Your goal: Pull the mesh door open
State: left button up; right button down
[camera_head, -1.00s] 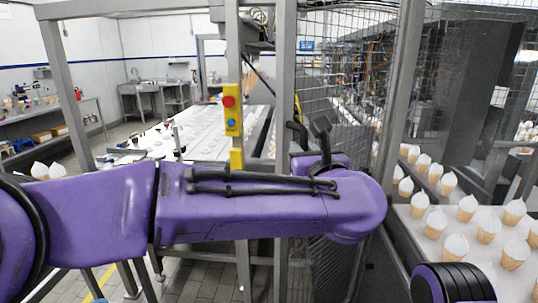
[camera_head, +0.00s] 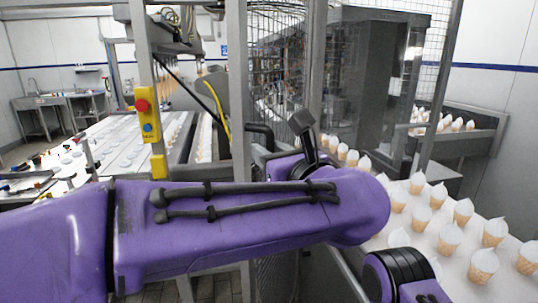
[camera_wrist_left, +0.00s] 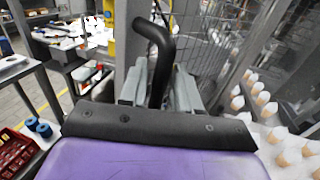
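The mesh door (camera_head: 280,60) has a grey metal frame post and wire mesh, and stands right of the post with the yellow button box. Its black bent handle (camera_head: 262,130) sticks out near the door's edge post. In the left wrist view the handle (camera_wrist_left: 162,45) runs down between the two grey fingers of my left gripper (camera_wrist_left: 160,88), which look closed around it; the exact contact is partly hidden by the dark gripper body. In the head view my purple left arm crosses the picture and hides the fingers. My right gripper is not in view.
The yellow button box (camera_head: 149,115) is on a post at left, with a gap between it and the door's edge post. A conveyor (camera_head: 125,140) lies behind. Several cream-topped cones (camera_head: 450,237) stand on a white surface at right, close to my arm.

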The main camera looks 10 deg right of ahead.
pick_arm(q)
jog(key=shift+w+d+f, duration=0.1)
jog(key=shift+w, duration=0.05)
jog(key=b+v, duration=0.3)
jog(key=v, duration=0.7)
jog(key=shift+s+d, duration=0.15)
jog(key=shift+s, duration=0.05)
